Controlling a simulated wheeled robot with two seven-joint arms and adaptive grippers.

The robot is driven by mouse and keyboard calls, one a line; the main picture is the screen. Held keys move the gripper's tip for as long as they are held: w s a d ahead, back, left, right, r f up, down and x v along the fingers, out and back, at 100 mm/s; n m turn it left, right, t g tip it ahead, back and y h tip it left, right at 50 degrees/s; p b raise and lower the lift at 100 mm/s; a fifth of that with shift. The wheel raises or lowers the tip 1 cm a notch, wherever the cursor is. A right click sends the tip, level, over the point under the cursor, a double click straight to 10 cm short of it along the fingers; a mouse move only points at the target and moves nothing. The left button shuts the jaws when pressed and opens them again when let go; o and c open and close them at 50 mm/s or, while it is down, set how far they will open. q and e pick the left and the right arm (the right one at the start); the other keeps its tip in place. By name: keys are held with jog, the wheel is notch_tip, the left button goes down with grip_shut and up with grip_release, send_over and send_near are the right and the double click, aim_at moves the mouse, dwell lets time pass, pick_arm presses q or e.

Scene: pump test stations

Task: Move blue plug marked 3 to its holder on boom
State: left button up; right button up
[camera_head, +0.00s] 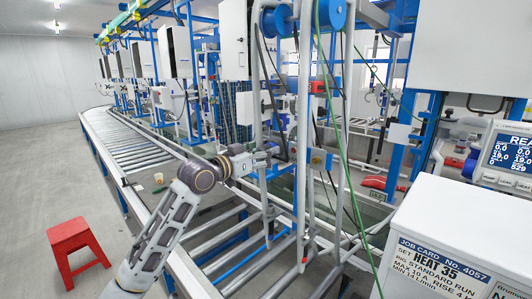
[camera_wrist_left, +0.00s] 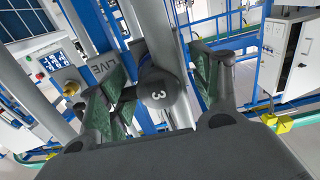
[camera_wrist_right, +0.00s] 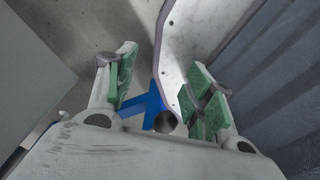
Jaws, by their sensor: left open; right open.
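A dark round plug end marked 3 (camera_wrist_left: 157,95) faces me in the left wrist view, with a bluish-dark body behind it. My left gripper (camera_wrist_left: 155,76) is open, its green-padded fingers on either side of the plug; I cannot tell if they touch it. In the head view my left gripper (camera_head: 268,158) reaches in from the left to the blue and grey frame, where the plug is too small to make out. My right gripper (camera_wrist_right: 165,88) is open and empty, and is out of the head view. I cannot make out the holder on the boom for certain.
Grey upright posts (camera_head: 303,110) and hanging cables stand close to my left gripper. A roller conveyor (camera_head: 130,145) runs back at left. A red stool (camera_head: 75,245) stands on the floor. A white cabinet with a job card (camera_head: 440,262) fills the lower right.

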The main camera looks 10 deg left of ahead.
pick_arm(q)
jog(key=v, duration=1)
jog(key=shift+s+a, duration=0.15)
jog(key=shift+s, duration=0.15)
dwell(0.5)
